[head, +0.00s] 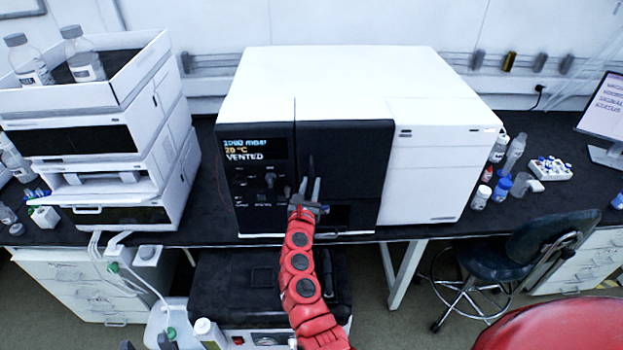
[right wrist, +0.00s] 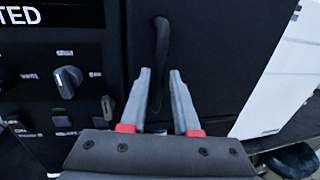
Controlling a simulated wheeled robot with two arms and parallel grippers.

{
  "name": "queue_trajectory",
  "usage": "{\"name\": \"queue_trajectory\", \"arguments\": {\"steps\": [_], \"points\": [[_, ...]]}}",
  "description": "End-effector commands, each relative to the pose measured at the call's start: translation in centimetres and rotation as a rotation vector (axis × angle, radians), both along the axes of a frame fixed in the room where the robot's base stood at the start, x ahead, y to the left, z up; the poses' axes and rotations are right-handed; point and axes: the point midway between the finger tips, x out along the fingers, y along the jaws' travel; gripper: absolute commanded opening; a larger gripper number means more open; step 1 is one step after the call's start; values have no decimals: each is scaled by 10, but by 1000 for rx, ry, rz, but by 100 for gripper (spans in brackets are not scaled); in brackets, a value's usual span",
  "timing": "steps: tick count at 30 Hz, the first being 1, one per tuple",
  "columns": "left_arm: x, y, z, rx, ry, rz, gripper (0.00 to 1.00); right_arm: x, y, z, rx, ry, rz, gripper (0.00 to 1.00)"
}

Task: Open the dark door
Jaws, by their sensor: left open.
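The dark door (head: 350,160) is the black front panel of a white instrument (head: 340,80) on the bench, and it looks shut. Its dark vertical handle (head: 311,165) is near the door's left edge. My right gripper (head: 310,184) is open in front of the handle's lower part. In the right wrist view the handle (right wrist: 161,40) runs down between the two fingertips of the gripper (right wrist: 160,72), with a gap on each side. Whether the fingers reach around it in depth I cannot tell. My left gripper is not in view.
A control panel (head: 262,165) with knobs and a "VENTED" display is left of the door. A stacked unit (head: 150,130) stands further left. Bottles (head: 503,187) and a vial rack (head: 550,170) are on the bench at right. A dark chair (head: 530,240) stands in front of the bench.

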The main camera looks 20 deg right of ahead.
Motion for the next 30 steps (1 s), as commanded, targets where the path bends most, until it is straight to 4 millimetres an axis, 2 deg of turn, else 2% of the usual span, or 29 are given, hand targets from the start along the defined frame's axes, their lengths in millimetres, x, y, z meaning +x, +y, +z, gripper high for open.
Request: {"name": "queue_trajectory", "arguments": {"steps": [6, 16, 17, 21, 30], "points": [[0, 0, -1, 0, 0, 0, 50, 19, -9, 0, -2, -1, 1, 30], [0, 0, -1, 0, 0, 0, 50, 21, -11, -1, 0, 1, 2, 30], [0, 0, -1, 0, 0, 0, 50, 21, -11, -1, 0, 1, 2, 26], [0, 0, -1, 0, 0, 0, 50, 21, -10, -1, 0, 1, 2, 1], [0, 0, -1, 0, 0, 0, 50, 21, -10, -1, 0, 1, 2, 0]]}}
